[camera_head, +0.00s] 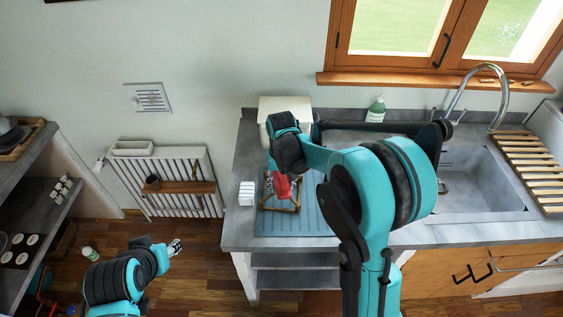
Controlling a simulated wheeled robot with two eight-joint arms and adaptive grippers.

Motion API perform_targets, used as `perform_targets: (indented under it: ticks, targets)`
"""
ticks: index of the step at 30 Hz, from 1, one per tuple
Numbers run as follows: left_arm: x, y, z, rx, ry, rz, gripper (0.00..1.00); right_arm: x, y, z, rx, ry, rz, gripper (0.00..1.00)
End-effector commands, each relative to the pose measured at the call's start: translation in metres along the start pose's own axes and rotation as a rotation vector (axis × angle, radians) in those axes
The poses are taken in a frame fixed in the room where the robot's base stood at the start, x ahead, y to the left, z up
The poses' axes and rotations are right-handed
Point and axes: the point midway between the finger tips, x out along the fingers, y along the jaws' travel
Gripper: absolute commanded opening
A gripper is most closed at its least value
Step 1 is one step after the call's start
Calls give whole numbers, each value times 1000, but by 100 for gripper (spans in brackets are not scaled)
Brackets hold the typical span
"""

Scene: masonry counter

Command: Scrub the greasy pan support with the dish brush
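The pan support (293,207), a small brownish square frame, lies on the blue ribbed mat (300,225) on the counter. A red object (282,186), perhaps the dish brush, is at the frame, directly below my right wrist. My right gripper (281,176) points down over the frame. Its fingers are largely hidden by my wrist and blend with the things below, so its grip on the red object is unclear. My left gripper (175,247) is away from the counter, above the wooden floor at lower left. No object shows in it, and its finger gap is too small to read.
A white block-like item (246,193) stands left of the mat. A white box (285,106) stands behind it. A green soap bottle (376,109) is at the back wall. The sink (475,185), tap (489,80) and slatted wooden rack (530,165) are at right.

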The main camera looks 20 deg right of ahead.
Motion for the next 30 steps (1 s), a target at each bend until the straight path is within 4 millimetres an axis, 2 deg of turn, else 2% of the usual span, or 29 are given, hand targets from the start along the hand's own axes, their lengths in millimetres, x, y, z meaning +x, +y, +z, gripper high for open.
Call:
perform_targets:
  ticks: [16, 30]
  targets:
    - [-28, 0, -20, 0, 0, 0, 40, -50, 2, -4, 0, 1, 0, 0]
    - [-30, 0, -21, 0, 0, 0, 40, -53, 2, -5, 0, 1, 0, 0]
